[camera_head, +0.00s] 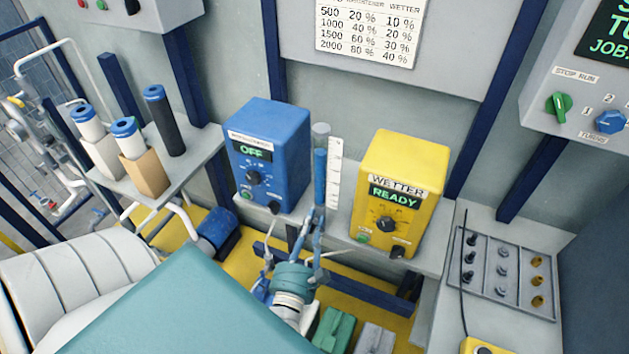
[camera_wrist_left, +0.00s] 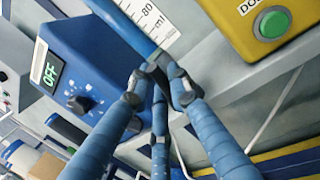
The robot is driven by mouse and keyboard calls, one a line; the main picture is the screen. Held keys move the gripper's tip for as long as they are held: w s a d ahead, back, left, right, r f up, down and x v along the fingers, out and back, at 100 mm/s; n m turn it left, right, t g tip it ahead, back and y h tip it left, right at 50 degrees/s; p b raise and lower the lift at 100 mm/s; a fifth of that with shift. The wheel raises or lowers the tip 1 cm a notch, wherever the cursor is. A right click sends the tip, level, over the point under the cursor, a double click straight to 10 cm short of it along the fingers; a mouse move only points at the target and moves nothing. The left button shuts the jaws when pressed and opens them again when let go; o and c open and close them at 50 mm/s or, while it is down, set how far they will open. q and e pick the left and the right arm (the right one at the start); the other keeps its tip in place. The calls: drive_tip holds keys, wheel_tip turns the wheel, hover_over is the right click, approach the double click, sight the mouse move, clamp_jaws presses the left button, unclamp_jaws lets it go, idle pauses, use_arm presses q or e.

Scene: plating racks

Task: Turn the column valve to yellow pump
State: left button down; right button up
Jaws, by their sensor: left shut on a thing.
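The blue pump box (camera_head: 268,158) has a display reading OFF. To its right stands the yellow pump (camera_head: 400,195), labelled WETTER, with a display reading READY. Between them is the clear column with blue liquid (camera_head: 320,175), beside a white ml scale (camera_head: 335,178). My left gripper (camera_head: 311,225) reaches up to the column's lower end. In the left wrist view its blue-wrapped fingers (camera_wrist_left: 160,82) are closed together at the column's foot, on the column valve. The fingers mostly hide the valve, so its pointing direction cannot be told. My right gripper is not in view.
A shelf at left (camera_head: 178,172) holds several capped cylinders. A panel of small knobs (camera_head: 505,272) lies at right. A green button (camera_wrist_left: 272,22) on the yellow pump is close to the fingers. A control box with dials (camera_head: 590,112) hangs at upper right.

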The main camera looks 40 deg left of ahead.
use_arm(q)
drive_tip(key=n, duration=0.1)
drive_tip(key=n+b, duration=0.1)
drive_tip(key=n, duration=0.1)
drive_tip(key=a+n+g+b, duration=0.1)
drive_tip(key=n, duration=0.1)
drive_tip(key=shift+s+f, duration=0.2)
drive_tip(key=shift+f, duration=0.1)
drive_tip(key=shift+s+a+f+n+g+h+b, duration=0.1)
drive_tip(key=shift+a+f+n+g+h+b, duration=0.3)
drive_tip(key=shift+n, duration=1.25)
drive_tip(key=shift+a+f+n+g+h+b, duration=0.15)
drive_tip(key=shift+n+b, duration=0.5)
drive_tip(key=shift+n, duration=0.95)
drive_tip(key=shift+s+a+f+n+g+h+b, duration=0.2)
drive_tip(key=shift+n+b, duration=0.3)
drive_tip(key=shift+n, duration=1.15)
drive_tip(key=shift+w, duration=0.15)
drive_tip(key=c, duration=1.6)
unclamp_jaws()
drive_tip(key=shift+c, duration=0.2)
drive_tip(key=shift+r, duration=0.1)
